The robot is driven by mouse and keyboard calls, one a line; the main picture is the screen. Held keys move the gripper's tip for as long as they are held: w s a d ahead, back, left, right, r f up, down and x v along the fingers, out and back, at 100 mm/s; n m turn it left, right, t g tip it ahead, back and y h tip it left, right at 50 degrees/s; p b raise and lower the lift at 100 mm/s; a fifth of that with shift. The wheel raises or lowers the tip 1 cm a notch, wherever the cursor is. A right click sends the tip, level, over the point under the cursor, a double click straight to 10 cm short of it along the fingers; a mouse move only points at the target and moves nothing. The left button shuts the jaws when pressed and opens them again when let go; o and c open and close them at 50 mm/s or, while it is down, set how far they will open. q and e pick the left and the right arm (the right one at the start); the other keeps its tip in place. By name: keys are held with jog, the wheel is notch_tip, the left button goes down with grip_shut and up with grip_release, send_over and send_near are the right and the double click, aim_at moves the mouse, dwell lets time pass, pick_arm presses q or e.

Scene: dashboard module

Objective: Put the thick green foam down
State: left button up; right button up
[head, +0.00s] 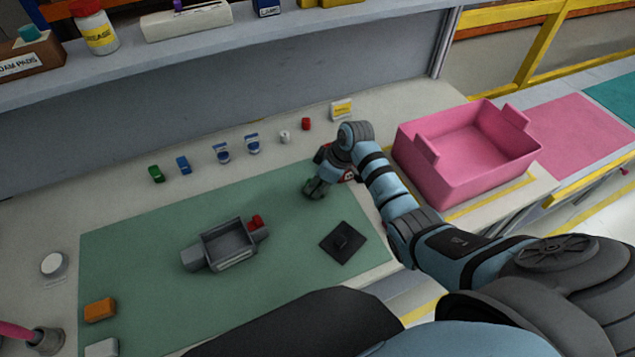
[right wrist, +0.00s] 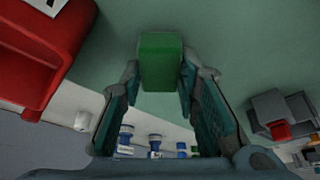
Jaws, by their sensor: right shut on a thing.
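My right gripper (head: 315,188) is over the back right part of the green mat (head: 150,235). In the right wrist view the gripper (right wrist: 160,82) is shut on a thick green foam block (right wrist: 160,58), which sits between the two fingertips with the mat behind it. I cannot tell whether the block touches the mat. In the head view the block is not clearly made out at the gripper. My left gripper is not in view.
A grey module (head: 228,245) with a red part lies mid-mat, and a black square plate (head: 343,242) lies right of it. Several small parts, including a green one (head: 156,173), line the back. A pink bin (head: 470,165) stands right. An orange block (head: 100,309) is front left.

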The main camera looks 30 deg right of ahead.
jog(key=shift+f, duration=0.2)
jog(key=o, duration=0.6)
jog(key=shift+w+f, duration=0.1)
jog(key=shift+c, duration=0.2)
jog(key=o, duration=0.3)
jog(key=shift+w, duration=0.15)
jog(key=shift+r, duration=0.55)
jog(key=p+v, duration=0.2)
jog(key=v, duration=0.9)
jog(key=shift+r, duration=0.25)
jog(key=shift+d, duration=0.1)
